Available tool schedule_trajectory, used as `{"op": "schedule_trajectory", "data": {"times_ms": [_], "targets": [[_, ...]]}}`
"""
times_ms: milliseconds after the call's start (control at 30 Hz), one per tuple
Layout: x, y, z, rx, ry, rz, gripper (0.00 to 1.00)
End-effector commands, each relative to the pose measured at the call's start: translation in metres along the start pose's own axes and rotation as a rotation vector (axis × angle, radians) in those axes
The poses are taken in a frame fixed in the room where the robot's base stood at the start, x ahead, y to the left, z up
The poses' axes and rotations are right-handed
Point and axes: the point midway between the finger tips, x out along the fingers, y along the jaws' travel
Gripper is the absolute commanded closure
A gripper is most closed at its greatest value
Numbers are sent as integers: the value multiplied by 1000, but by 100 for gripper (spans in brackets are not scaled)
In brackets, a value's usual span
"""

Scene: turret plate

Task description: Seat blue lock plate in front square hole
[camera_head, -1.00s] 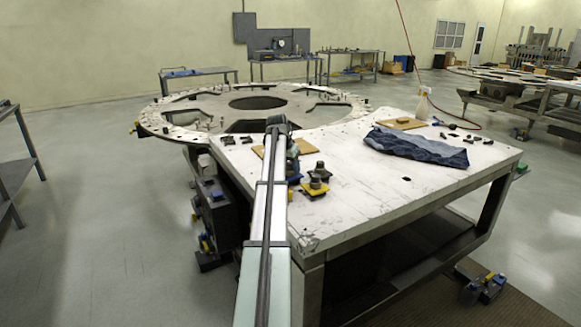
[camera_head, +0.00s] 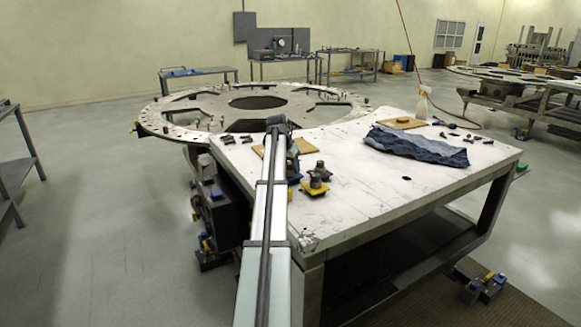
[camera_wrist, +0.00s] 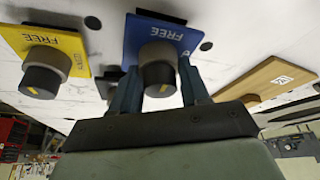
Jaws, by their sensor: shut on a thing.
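My gripper (camera_wrist: 157,88) is shut on the knob, with one finger on each side. In the head view a bit of the blue plate (camera_head: 294,180) shows beside my arm, which hides most of my gripper. The round turret plate (camera_head: 182,134) stands beyond the table, with large cutouts. I cannot make out which opening is the front square hole.
A yellow plate (camera_wrist: 72,48) with a similar knob lies close beside the blue one. It also shows in the head view (camera_head: 315,191). A wooden board (camera_wrist: 262,82) lies on the other side. A blue cloth (camera_head: 415,146) covers the table's right part; the table's front middle (camera_head: 360,205) is clear.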

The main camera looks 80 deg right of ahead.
Motion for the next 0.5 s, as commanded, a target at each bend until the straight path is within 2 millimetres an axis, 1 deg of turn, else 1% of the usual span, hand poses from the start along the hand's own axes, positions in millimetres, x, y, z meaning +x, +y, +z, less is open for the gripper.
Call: {"op": "schedule_trajectory", "data": {"times_ms": [500], "targets": [[4,0,2,0,0,0,96]]}}
